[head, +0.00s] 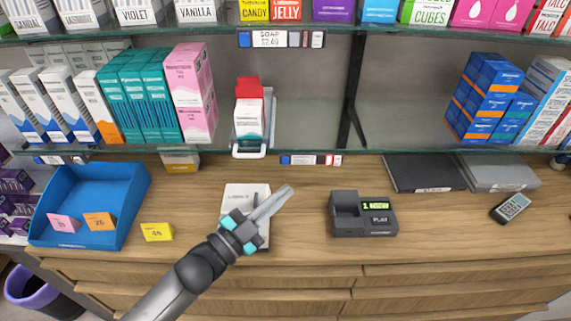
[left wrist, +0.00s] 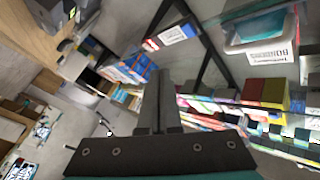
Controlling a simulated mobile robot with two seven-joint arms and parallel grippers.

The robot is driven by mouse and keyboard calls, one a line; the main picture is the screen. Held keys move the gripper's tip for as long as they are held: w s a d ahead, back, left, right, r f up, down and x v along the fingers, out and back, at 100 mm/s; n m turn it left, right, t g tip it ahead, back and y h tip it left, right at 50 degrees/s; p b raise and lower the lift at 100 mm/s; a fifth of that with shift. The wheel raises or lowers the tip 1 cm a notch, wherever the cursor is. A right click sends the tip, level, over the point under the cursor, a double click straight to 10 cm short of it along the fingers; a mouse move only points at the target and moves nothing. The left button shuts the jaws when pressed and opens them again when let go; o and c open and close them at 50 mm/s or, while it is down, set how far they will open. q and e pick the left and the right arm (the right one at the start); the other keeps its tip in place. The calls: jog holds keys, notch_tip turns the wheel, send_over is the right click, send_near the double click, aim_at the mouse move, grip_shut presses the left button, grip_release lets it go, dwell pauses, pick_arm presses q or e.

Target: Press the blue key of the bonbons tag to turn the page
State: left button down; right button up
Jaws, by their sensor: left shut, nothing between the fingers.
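My left gripper (head: 286,192) reaches in from the lower left in the head view, its fingers shut and empty over the wooden counter. Its closed fingers also show in the left wrist view (left wrist: 160,92). A small tag (head: 311,160) with a blue key (head: 286,160) at its left end sits on the lower shelf edge, beyond the fingertips and apart from them. A tag with blue and red parts shows in the left wrist view (left wrist: 168,38), ahead of the fingers. I cannot read bonbons on either. Another shelf tag (head: 280,39) reads SOAP. My right gripper is out of view.
A white notepad-like item (head: 240,203) lies under the gripper. A dark device with a green display (head: 362,214) stands to its right, and a blue tray (head: 125,205) at the left. A dispenser with red and white boxes (head: 249,108) stands above. Counter between device and gripper is clear.

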pick_arm(q)
jog(key=shift+w+b, duration=0.9)
jog(key=shift+w, duration=1.8)
jog(key=shift+w, duration=0.45)
jog(key=shift+w+b, duration=0.3)
jog(key=shift+w, duration=0.15)
dwell(0.4)
jog(key=shift+s, duration=0.2)
jog(key=shift+s+p, duration=0.5)
jog(key=shift+s, duration=0.2)
jog(key=shift+s+p, duration=1.25)
jog(key=shift+s, duration=1.25)
